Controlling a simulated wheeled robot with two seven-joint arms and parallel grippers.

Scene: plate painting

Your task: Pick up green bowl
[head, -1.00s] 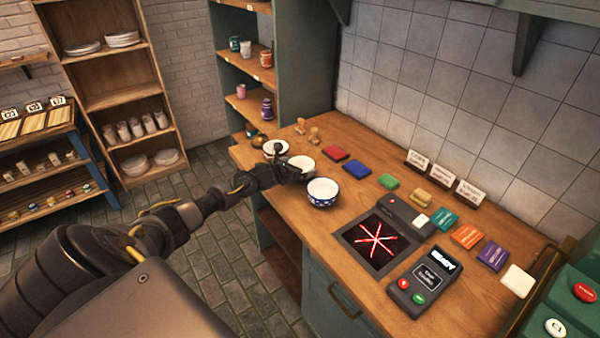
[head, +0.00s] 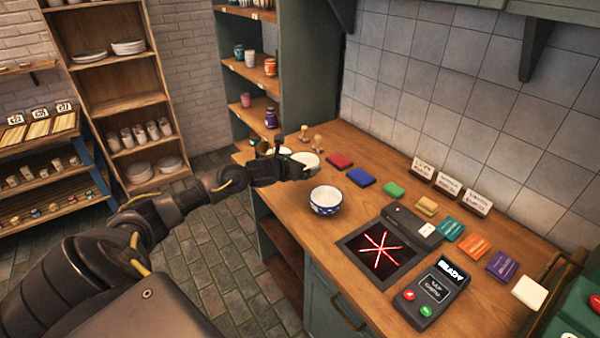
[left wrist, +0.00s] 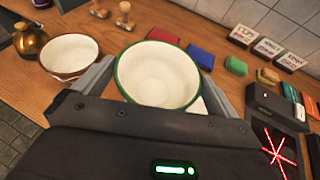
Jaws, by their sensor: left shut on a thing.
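The green-rimmed white bowl (left wrist: 158,76) sits between the two fingers of my left gripper (left wrist: 156,92), which is shut on it. In the head view the bowl (head: 307,159) shows partly behind my left gripper (head: 298,170), at the left part of the counter. It appears slightly above the counter, though the gap beneath is hidden. My right gripper is in neither view.
A brown-rimmed bowl (left wrist: 70,52) stands close left of the green one. A blue-patterned bowl (head: 325,201) stands nearer the front edge. A dark panel with red lines (head: 381,248), a keypad device (head: 431,291) and coloured blocks (head: 394,190) occupy the right side.

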